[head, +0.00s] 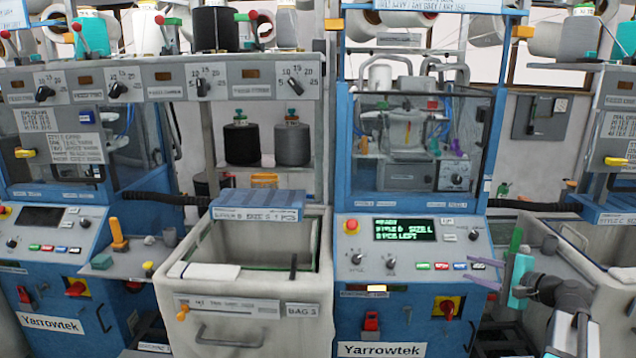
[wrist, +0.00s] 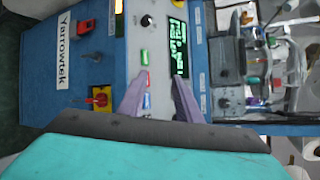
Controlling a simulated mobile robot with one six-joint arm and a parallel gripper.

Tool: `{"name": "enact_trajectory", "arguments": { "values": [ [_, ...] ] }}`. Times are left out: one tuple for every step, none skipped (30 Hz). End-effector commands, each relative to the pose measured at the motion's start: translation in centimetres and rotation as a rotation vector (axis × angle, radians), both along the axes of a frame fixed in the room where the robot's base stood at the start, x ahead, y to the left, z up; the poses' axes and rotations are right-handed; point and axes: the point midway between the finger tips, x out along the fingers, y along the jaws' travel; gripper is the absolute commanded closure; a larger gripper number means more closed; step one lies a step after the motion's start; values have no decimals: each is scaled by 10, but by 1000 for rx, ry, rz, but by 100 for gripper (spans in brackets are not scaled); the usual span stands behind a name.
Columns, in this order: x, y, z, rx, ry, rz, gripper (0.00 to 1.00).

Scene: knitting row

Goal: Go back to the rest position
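My gripper (head: 473,270) is at the right of the head view, its two purple fingers pointing left at the blue knitting machine's control panel. In the wrist view my gripper (wrist: 160,95) has its fingers apart, with nothing between them. The panel (head: 455,235) has a lit green display (head: 404,229), a row of coloured buttons (head: 455,266) and a red knob (head: 352,226). The display (wrist: 179,45) and a green button (wrist: 144,57) also show in the wrist view. Whether the fingers touch the panel cannot be told.
Another bin (head: 560,245) is behind my arm at right. A second blue machine (head: 50,240) stands at left. Yarn cones (head: 242,143) sit on shelves behind.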

Motion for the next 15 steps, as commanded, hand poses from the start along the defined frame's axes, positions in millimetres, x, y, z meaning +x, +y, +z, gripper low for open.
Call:
{"name": "enact_trajectory", "arguments": {
  "values": [
    [4, 17, -20, 4, 26, 24, 69],
    [5, 25, -31, 3, 41, 35, 69],
    [7, 37, -46, 3, 62, 54, 69],
    [8, 46, -56, 2, 76, 65, 69],
    [9, 55, -67, 0, 91, 79, 69],
    [9, 66, -82, -3, 112, 96, 69],
    [9, 75, -93, -5, 126, 109, 69],
    [9, 84, -103, -8, 142, 123, 69],
    [8, 95, -118, -13, 162, 141, 69],
    [7, 105, -129, -16, 177, 154, 69],
    [6, 113, -139, -20, 192, 168, 69],
    [4, 125, -154, -27, 213, 187, 69],
    [2, 134, -164, -30, 228, 201, 69],
    [0, 142, -175, -35, 243, 215, 69],
    [-3, 154, -189, -43, 263, 235, 69]
  ]
}}
